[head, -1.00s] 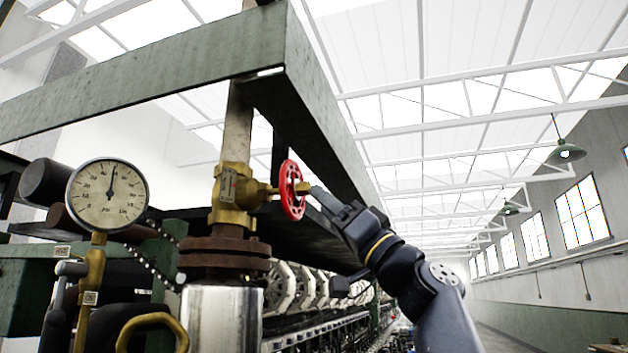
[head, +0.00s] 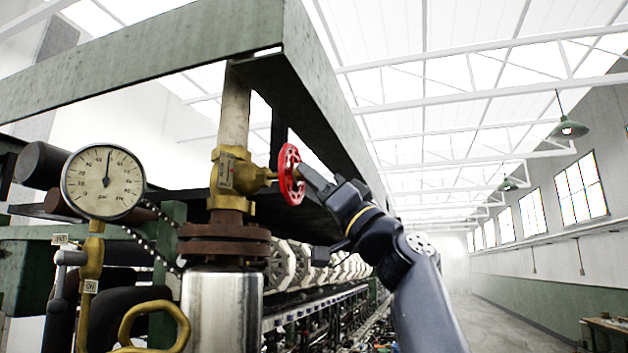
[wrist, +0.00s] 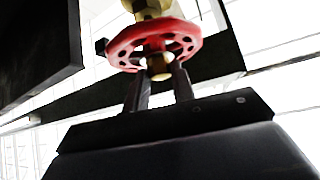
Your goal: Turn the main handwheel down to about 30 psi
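The red main handwheel (head: 291,174) sits on the right side of a brass valve (head: 234,178). In the wrist view the handwheel (wrist: 153,42) faces my gripper (wrist: 160,80). Its two fingers stand apart, with their tips at the wheel on either side of the central nut (wrist: 160,68). Whether they touch the wheel cannot be told. In the head view my gripper (head: 308,178) reaches the wheel from the right. The round psi gauge (head: 103,183) is at the left; its dark needle points almost straight up, just right of vertical, near mid scale.
A green steel beam frame (head: 150,75) runs above and behind the valve. A rusty flange (head: 223,240) and shiny pipe (head: 222,305) stand below it. A brass-coloured handle (head: 150,322) is at the lower left. The aisle (head: 520,310) to the right is open.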

